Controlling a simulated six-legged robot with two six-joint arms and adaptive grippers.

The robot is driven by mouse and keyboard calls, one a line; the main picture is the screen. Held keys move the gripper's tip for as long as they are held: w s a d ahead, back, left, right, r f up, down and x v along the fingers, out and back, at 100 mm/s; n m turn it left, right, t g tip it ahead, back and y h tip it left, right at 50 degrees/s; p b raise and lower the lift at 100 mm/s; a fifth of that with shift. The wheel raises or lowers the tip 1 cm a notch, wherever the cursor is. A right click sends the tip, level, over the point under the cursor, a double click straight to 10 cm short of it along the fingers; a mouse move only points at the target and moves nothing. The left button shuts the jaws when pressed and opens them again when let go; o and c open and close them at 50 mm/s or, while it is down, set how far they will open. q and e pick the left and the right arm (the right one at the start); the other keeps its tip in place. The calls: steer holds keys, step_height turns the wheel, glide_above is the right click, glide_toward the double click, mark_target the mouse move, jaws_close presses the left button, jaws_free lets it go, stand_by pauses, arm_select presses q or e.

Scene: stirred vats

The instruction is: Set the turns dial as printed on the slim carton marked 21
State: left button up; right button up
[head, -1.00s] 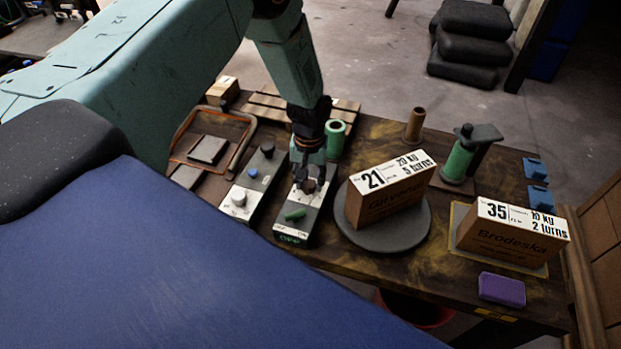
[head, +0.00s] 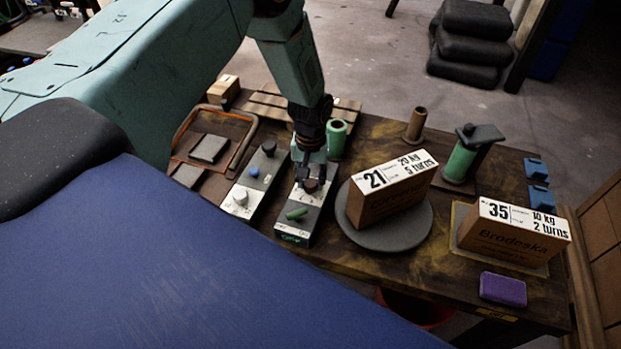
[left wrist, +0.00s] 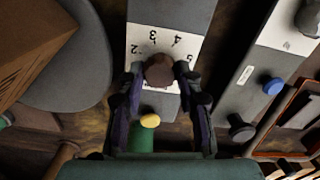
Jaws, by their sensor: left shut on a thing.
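The slim carton marked 21 (head: 390,205) stands on a round grey plate (head: 385,236). Its white label reads 20 kg and 5 turns. My left gripper (head: 311,184) points down at this box, shut on the brown turns dial. In the left wrist view the dial (left wrist: 160,70) sits between both fingers, and the numerals 2, 3, 4 and 5 show around its far side. I cannot read where the dial points. My right gripper is not in view.
A second carton, marked 35 (head: 512,237), stands at the right, with a purple block (head: 502,290) in front. Another control box (head: 256,180) with a white knob and a blue button lies close left. Green spools (head: 336,138) and a brown tube (head: 415,125) stand behind.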

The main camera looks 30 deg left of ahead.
mark_target(311, 182)
arm_select(q)
steer(key=shift+w+a+r, duration=0.1)
steer(key=shift+w+r, duration=0.1)
steer(key=shift+w, duration=0.2)
steer(key=o, duration=1.2)
steer(key=shift+s+f, duration=0.2)
steer(key=shift+c, duration=0.2)
step_height(311, 182, up, 12)
